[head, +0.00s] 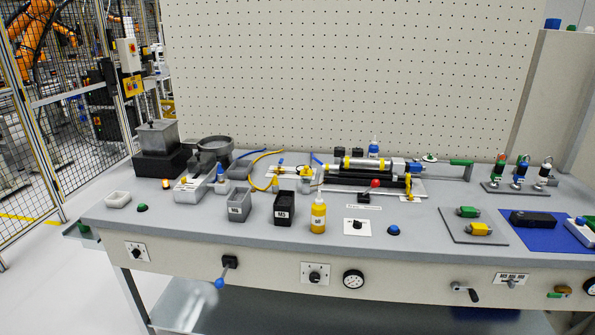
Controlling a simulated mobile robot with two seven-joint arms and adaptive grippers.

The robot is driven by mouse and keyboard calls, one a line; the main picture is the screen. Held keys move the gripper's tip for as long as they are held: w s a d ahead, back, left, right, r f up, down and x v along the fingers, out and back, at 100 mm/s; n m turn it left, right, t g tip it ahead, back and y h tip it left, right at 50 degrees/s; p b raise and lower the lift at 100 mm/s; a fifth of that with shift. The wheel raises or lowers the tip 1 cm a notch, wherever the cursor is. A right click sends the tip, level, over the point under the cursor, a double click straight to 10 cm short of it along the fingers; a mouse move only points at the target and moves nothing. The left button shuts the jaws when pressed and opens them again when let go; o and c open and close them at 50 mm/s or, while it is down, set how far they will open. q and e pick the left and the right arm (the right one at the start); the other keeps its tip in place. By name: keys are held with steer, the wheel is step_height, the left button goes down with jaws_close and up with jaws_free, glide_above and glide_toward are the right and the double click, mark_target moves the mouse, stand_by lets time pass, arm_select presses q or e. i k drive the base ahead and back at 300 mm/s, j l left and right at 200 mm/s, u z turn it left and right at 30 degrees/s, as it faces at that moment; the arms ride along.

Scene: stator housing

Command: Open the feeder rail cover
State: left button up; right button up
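A grey bowl feeder (215,143) stands at the back left of the workbench, beside a grey hopper on a black base (160,164). A light-grey block (190,190) with small yellow parts sits in front of the bowl. The feeder rail cover is too small to make out for certain around there, and I cannot tell whether it is open or shut. Neither of my grippers shows in the head view.
Grey bin (239,205), black bin (284,208) and yellow bottle (318,217) stand in front of the feeder area. A cylinder assembly (368,166) with a red knob lies at centre.

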mark_target(202, 162)
steer(key=i+j, duration=0.15)
steer(key=j, duration=0.15)
steer(key=i+j+z, duration=0.15)
steer(key=i+j, duration=0.15)
steer(key=j, duration=0.25)
steer(key=i+j+z, duration=0.15)
steer(key=j, duration=0.15)
